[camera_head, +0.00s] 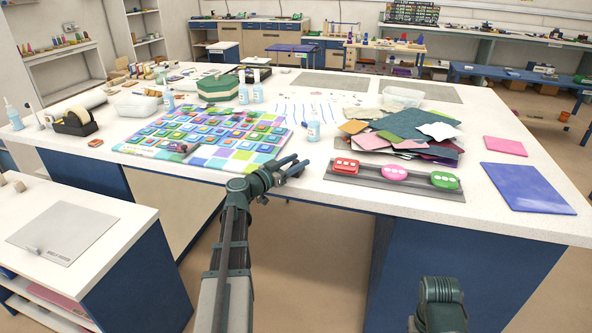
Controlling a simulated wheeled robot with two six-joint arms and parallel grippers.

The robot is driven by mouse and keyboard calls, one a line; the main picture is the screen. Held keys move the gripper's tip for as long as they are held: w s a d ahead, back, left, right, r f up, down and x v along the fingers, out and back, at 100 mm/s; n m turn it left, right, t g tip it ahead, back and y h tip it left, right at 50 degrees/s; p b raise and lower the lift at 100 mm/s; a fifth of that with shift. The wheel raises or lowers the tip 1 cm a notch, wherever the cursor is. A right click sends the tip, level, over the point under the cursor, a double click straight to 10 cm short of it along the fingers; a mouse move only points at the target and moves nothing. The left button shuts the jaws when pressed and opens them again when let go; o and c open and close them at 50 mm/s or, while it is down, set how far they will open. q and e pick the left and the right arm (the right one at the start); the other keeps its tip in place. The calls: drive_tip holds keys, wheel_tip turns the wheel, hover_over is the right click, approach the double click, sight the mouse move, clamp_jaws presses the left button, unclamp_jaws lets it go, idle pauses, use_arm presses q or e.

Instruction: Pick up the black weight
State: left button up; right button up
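I cannot make out for certain which thing is the black weight. A black tape dispenser (76,122) stands at the left end of the white worktop, and a small dark piece (178,147) lies on the colourful tiled panel (243,155). My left gripper (297,166) is at the front edge of the worktop, just right of the panel. Its fingers look apart, with nothing seen between them. Part of my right arm shows at the bottom right; its gripper is out of view.
A grey rail (405,185) with red, pink and green pieces lies right of my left gripper. Behind it are stacked coloured sheets (400,130). Bottles, a green hexagonal box (220,88) and a clear tub (402,97) stand farther back. A blue sheet (527,188) lies at right.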

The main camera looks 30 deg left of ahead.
use_arm(q)
clamp_jaws()
idle(1.2)
